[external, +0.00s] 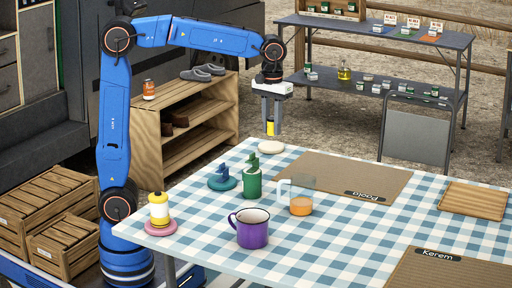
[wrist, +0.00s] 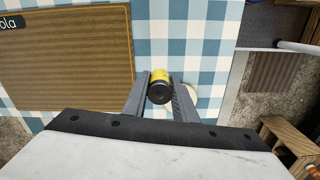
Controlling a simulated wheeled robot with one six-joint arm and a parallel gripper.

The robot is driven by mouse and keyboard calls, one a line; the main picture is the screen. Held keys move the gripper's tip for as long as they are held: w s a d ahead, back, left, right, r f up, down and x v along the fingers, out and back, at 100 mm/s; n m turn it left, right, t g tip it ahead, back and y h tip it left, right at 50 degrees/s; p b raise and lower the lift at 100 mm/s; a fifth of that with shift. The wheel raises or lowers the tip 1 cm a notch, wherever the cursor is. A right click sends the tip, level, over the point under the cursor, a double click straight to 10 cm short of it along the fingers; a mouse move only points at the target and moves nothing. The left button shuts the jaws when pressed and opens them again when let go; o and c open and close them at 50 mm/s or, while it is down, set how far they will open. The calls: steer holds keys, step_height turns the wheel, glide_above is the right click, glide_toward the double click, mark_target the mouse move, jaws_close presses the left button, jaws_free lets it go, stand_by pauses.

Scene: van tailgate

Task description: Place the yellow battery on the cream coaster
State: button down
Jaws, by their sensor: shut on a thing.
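The yellow battery (external: 271,128) is upright between the fingers of my gripper (external: 271,130), above the table's far left edge. In the wrist view the battery (wrist: 159,86) shows its dark end, and the fingers of my gripper (wrist: 160,88) are closed on its sides. The cream coaster (external: 271,147) lies on the checked cloth just below the battery, with a gap between them in the external view. In the wrist view the coaster (wrist: 190,92) is partly hidden behind the right finger and the battery.
A yellow-and-white bottle (external: 158,209) is on a pink coaster (external: 160,228). A brown mat (external: 345,178) lies right of the cream coaster.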

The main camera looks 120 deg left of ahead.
steer(key=r, duration=0.2)
glide_above(271, 145)
steer(key=shift+w+d+f, duration=0.1)
steer(key=shift+d+f, duration=0.05)
steer(key=shift+f, duration=4.8)
steer(key=shift+f, duration=0.15)
steer(key=c, duration=1.4)
jaws_free()
steer(key=shift+c, duration=0.2)
step_height(271, 145, up, 12)
